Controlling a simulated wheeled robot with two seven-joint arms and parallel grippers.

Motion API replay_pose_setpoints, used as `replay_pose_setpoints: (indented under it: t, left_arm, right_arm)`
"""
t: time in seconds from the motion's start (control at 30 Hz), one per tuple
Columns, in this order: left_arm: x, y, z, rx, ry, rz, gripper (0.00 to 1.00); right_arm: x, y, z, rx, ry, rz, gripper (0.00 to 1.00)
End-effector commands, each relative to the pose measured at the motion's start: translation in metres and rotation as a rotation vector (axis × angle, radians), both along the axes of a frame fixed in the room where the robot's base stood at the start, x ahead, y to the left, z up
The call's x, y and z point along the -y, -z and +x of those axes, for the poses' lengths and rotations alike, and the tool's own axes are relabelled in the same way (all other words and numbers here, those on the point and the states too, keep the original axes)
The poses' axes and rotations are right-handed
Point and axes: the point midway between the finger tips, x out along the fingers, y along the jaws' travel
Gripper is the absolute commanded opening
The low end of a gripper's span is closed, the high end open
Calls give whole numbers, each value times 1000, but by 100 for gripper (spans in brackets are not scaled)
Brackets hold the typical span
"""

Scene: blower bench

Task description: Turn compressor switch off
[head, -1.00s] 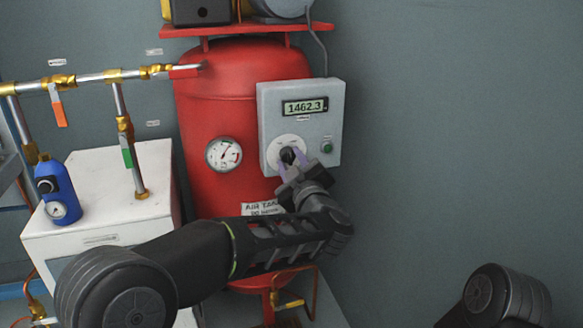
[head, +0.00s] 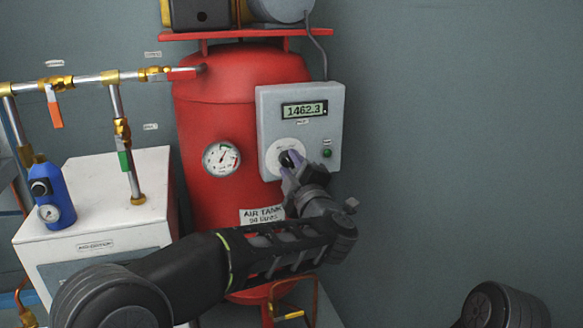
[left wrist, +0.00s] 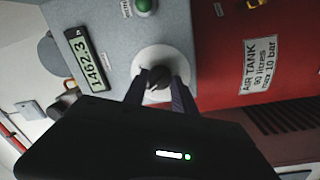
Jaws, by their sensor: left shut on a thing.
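The compressor switch is a black rotary knob (left wrist: 160,77) on a round white dial (head: 284,147) on the front of a grey control box (head: 271,108). The box is at the front right of the red air tank. My left gripper (head: 289,162) reaches up to the dial, and its two fingers are shut on the knob, one on each side. The left wrist view shows the fingers (left wrist: 158,92) from behind, with the gripper body hiding the lower part of the picture. The fingers partly cover the knob in the head view. My right gripper is not in view.
A display (head: 304,110) reading 1462.3 and a green button or lamp (head: 327,154) are on the same box. The red tank (head: 215,115) carries a round gauge (head: 221,158). Pipes with valves, a white cabinet (head: 75,220) and a blue bottle (head: 60,204) stand left. Open space lies right.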

Motion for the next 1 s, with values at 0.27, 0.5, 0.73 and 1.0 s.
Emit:
replay_pose_setpoints:
  t: [0.27, 0.5, 0.73, 1.0]
  left_arm:
    - [0, 1, 0, -2, 0, -1, 41]
    - [0, 1, 0, -1, 0, 1, 54]
    - [1, 0, -2, -1, 1, 1, 54]
    - [11, 0, -34, -2, 3, 2, 54]
  right_arm:
    - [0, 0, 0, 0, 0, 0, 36]
    - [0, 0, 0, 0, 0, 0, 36]
    - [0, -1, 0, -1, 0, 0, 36]
    - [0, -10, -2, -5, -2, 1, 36]
